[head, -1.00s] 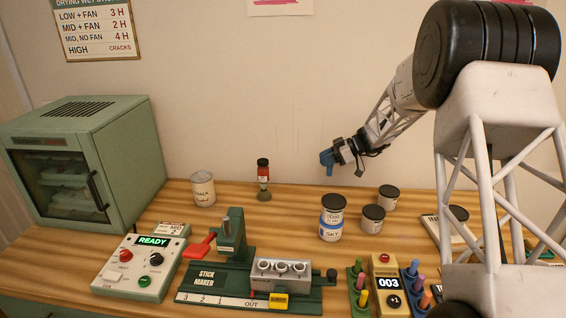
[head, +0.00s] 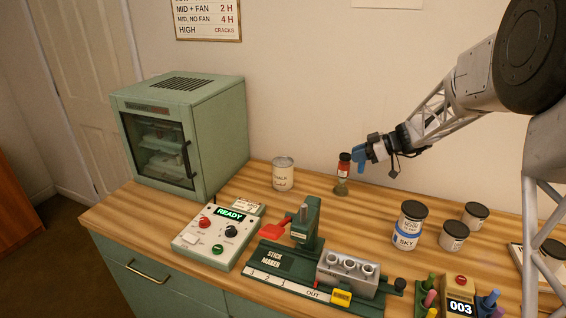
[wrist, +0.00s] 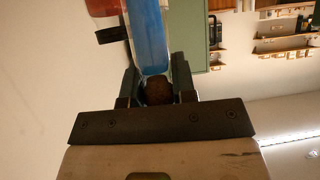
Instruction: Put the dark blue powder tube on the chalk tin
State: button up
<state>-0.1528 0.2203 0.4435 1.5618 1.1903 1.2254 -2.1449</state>
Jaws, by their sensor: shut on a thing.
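The chalk tin (head: 283,175), a pale can with a worn label, stands upright on the table beside the oven's right side. My gripper (head: 371,152) is shut on a blue powder tube (head: 359,161) and holds it above the table, to the right of the chalk tin. In the wrist view the tube (wrist: 149,38) runs out between the fingers (wrist: 156,80), with its brown cork end near the palm. A red-filled tube with a dark cap (head: 344,164) stands in a small green holder, just left of the held tube in the head view. Whether they touch is unclear.
The green oven (head: 180,140) stands at the left back, with the control box (head: 218,240) in front. The green stick maker (head: 315,262) lies front centre. The red part (wrist: 104,8) also shows in the wrist view.

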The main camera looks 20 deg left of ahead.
jog(key=s+a+r, duration=0.1)
jog(key=s+a, duration=0.5)
jog(key=a, duration=0.3)
jog(key=s+a+r+n+g, duration=0.1)
jog(key=s+a+r, duration=0.1)
jog(key=s+a, duration=0.5)
jog(key=a, duration=0.3)
jog(key=shift+s+a+r+g, duration=0.15)
jog(key=shift+s+a+g, duration=0.05)
jog(key=shift+g, duration=0.1)
send_over(279, 161)
jog(key=shift+a+f, duration=0.1)
jog(key=shift+f, duration=0.65)
jog(key=shift+f, duration=1.75)
jog(key=shift+f, duration=0.1)
jog(key=o, duration=0.9)
